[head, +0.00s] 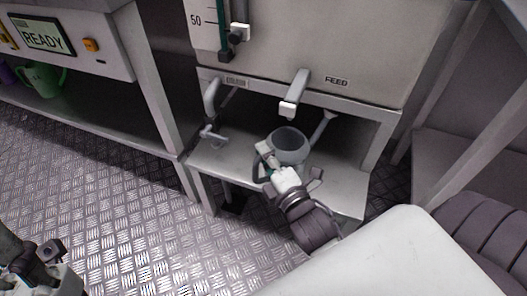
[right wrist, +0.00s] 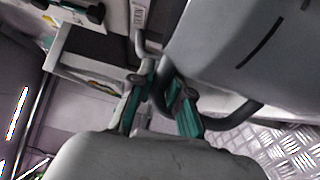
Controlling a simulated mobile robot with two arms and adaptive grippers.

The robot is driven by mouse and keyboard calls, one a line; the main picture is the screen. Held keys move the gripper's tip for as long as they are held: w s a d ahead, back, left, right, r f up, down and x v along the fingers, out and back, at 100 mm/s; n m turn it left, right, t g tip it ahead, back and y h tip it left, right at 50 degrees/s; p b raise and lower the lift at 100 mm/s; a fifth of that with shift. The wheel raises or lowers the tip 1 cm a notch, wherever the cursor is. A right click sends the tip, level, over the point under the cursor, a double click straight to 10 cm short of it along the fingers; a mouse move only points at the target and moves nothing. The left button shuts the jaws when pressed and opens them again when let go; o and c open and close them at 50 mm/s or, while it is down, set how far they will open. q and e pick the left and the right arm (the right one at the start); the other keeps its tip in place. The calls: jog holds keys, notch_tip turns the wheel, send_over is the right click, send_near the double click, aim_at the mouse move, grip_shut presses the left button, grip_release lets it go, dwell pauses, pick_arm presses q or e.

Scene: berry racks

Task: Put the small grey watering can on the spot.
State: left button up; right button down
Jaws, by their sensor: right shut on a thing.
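The small grey watering can (head: 289,141) is at the metal shelf (head: 232,160) under the tank marked FEED. Its round open top faces up, and what seems to be its spout (head: 319,129) points up and right. My right gripper (head: 266,164) is shut on its handle, on the near left side. In the right wrist view the can's grey body (right wrist: 235,45) fills the upper right, beside the green-padded fingers (right wrist: 163,100). I cannot tell whether its base touches the shelf. No marked spot is clear. My left gripper (head: 43,262) shows partly at the lower left; its jaws are unclear.
A tap (head: 295,93) hangs from the tank just above the can, with a grey pipe (head: 211,98) to its left. A green mug (head: 44,79) stands on the left shelf under the READY display (head: 43,36). The tread-plate floor (head: 110,190) is clear.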

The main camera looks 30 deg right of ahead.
jog(key=shift+f, duration=0.85)
jog(key=c, duration=1)
grip_release()
jog(key=shift+c, duration=0.2)
jog(key=s, duration=1.2)
jog(key=shift+a, duration=0.2)
